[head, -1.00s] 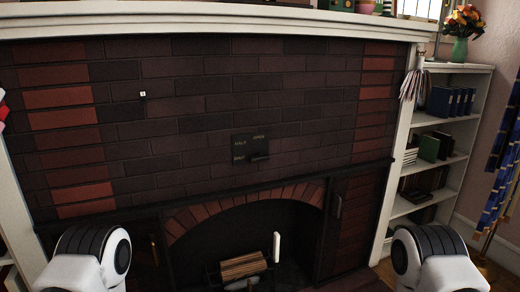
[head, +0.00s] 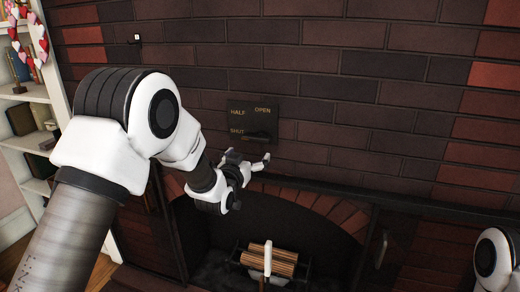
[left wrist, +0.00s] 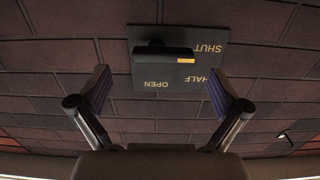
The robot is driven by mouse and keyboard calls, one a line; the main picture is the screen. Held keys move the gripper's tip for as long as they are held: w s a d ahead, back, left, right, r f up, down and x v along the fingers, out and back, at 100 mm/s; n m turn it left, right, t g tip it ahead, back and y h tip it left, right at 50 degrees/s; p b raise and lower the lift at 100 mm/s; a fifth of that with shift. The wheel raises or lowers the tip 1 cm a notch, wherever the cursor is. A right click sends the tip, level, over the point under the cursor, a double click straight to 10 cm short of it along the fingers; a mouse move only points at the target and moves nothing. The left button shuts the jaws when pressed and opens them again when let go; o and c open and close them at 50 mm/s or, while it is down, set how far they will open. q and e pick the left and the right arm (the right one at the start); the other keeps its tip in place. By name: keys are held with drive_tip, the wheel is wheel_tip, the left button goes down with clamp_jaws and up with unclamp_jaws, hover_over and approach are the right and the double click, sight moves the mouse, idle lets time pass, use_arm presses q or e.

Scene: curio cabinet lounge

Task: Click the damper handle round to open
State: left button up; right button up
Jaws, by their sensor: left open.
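The dark damper plate (head: 248,112) is on the brick wall above the fireplace arch, lettered HALF, OPEN and SHUT. Its black handle (head: 258,135) lies level beside the word SHUT. In the left wrist view the plate (left wrist: 145,80) appears upside down, and the handle (left wrist: 158,58) has an orange mark at its end, pointing toward SHUT. My left gripper (head: 248,160) is just below the plate in the head view. In the left wrist view its open, empty fingers (left wrist: 157,95) stand apart, one on each side of the handle's line, with no contact visible. My right gripper is out of view.
The fireplace opening (head: 215,240) is below, with a grate of logs (head: 270,262) inside and a brick arch (head: 310,205) over it. A small white wall piece (head: 137,38) is at upper left. White bookshelves (head: 30,95) stand at far left. The brick around the plate is clear.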

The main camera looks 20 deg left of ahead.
sight(255, 140)
use_arm(q)
drive_tip(key=w, duration=0.2)
drive_tip(key=w+r+p, duration=0.1)
drive_tip(key=w, duration=0.5)
drive_tip(key=shift+w+r, duration=0.1)
drive_tip(key=shift+r, duration=0.15)
drive_tip(key=shift+a, duration=0.1)
drive_tip(key=c, duration=0.8)
